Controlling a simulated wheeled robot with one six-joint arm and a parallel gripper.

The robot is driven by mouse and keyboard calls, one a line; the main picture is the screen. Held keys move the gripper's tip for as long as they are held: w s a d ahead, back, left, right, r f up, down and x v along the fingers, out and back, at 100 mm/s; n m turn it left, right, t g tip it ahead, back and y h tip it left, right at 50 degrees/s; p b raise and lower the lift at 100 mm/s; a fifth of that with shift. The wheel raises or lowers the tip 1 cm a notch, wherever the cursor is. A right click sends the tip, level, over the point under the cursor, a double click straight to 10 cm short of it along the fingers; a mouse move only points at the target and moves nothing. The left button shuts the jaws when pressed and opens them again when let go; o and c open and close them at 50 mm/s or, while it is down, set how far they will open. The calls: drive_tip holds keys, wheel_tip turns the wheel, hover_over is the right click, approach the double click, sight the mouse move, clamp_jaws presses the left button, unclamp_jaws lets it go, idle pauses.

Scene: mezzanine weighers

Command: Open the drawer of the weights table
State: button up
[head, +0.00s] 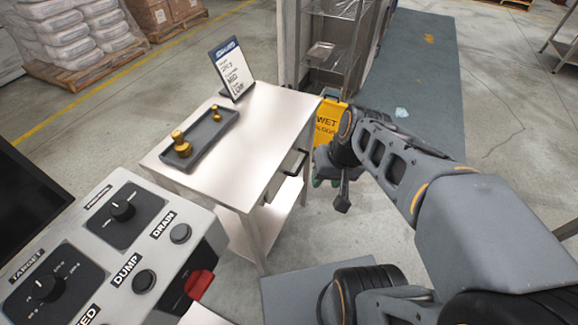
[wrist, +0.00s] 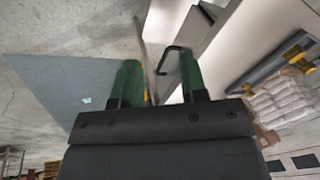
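The weights table (head: 262,116) is a pale metal table with a lower shelf. Its drawer (head: 276,183) is in the side facing right and looks shut, with a black bar handle (head: 296,160). My gripper (head: 324,181) is just right of the handle in the head view, its fingers mostly hidden by my wrist. In the wrist view my gripper (wrist: 160,74) has its two green fingers spread apart. The black handle (wrist: 181,48) shows beyond and between them, nearer the right finger. Nothing is seen held, and I see no contact with the handle.
A dark tray (head: 214,137) with brass weights and an upright sign (head: 232,70) stand on the tabletop. A yellow wet-floor sign (head: 327,120) is behind my gripper. A control panel (head: 120,250) is at the front left. Open floor lies to the right.

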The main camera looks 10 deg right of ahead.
drive_tip(key=w+d+f+m+y+b, duration=0.1)
drive_tip(key=w+f+y+b, duration=0.2)
drive_tip(key=f+b, duration=0.25)
drive_tip(key=w+d+f+m+y+b, duration=0.1)
drive_tip(key=w+f+m+y+b, duration=0.2)
drive_tip(key=f, duration=0.4)
drive_tip(key=m+t+y+b, duration=0.2)
drive_tip(key=t+y+b, duration=0.2)
drive_tip(key=t+b, duration=0.45)
approach(302, 163)
drive_tip(key=shift+g, duration=0.55)
drive_tip(key=b+x, duration=0.1)
drive_tip(key=x, duration=0.4)
drive_tip(key=b+x, duration=0.2)
drive_tip(key=x, duration=0.3)
drive_tip(key=shift+w+d, duration=0.1)
drive_tip(key=shift+w, duration=0.25)
clamp_jaws()
